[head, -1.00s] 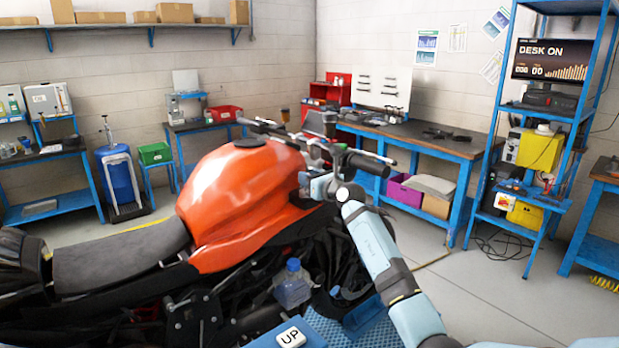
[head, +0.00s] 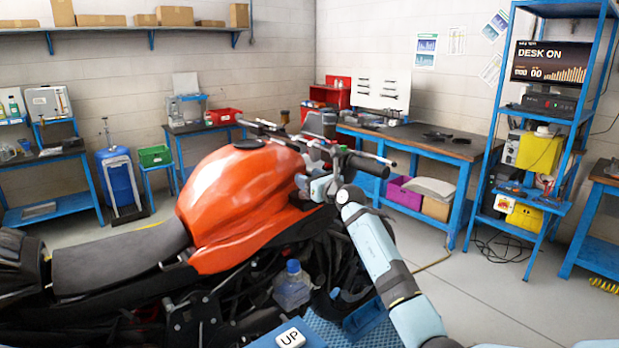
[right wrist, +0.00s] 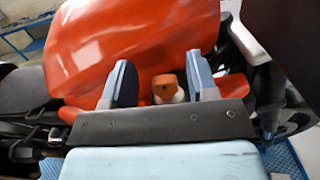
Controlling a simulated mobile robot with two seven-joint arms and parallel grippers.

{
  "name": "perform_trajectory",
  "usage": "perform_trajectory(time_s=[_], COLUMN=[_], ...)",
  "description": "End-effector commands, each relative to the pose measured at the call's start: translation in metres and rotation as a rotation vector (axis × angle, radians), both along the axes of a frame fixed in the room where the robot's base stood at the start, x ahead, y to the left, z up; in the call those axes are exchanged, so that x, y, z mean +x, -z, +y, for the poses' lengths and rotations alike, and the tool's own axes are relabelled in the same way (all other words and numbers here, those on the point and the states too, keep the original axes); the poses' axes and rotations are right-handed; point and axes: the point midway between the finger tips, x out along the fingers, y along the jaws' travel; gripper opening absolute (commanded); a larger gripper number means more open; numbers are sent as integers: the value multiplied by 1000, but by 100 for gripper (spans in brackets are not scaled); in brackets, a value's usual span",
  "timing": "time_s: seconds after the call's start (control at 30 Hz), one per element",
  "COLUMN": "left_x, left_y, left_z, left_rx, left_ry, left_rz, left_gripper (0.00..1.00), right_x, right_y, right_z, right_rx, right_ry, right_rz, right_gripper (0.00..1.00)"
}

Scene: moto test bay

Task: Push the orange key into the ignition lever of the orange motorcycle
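The orange motorcycle (head: 240,195) stands across the left and middle of the head view, its handlebar (head: 275,130) towards the back. My right gripper (head: 318,187) is beside the right rear of the tank, below the near end of the handlebar. In the right wrist view its two blue fingers (right wrist: 160,82) stand apart. A small orange piece with a pale lower part, which looks like the orange key (right wrist: 164,85), shows between them, with a gap on its left side. I cannot tell whether it touches the right finger or sits in the ignition lever. My left gripper is not in view.
A workbench (head: 440,145) and blue shelving (head: 490,150) stand behind and to the right. The floor (head: 480,300) at right is open.

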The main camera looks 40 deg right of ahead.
Motion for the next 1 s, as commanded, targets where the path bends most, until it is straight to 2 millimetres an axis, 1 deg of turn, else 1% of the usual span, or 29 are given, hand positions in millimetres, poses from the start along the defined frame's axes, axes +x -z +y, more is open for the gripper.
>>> perform_trajectory(time_s=[0.03,0.33,0.47,0.57,0.8,0.9,1.0], left_x=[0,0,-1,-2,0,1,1], left_y=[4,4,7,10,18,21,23], left_z=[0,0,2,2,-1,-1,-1], left_rx=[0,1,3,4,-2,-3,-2], left_ry=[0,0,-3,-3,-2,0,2], left_rz=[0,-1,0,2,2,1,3], left_gripper=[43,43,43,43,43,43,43], right_x=[1,1,-12,-31,-89,-110,-127], right_y=[38,38,37,32,15,9,4], right_z=[7,7,6,4,-1,-2,-3], right_rx=[8,8,8,4,-2,-4,-5], right_ry=[-13,-13,-12,-10,-4,-3,-2], right_rz=[61,61,55,47,17,8,2], right_gripper=[60,60,60,60,60,60,60])
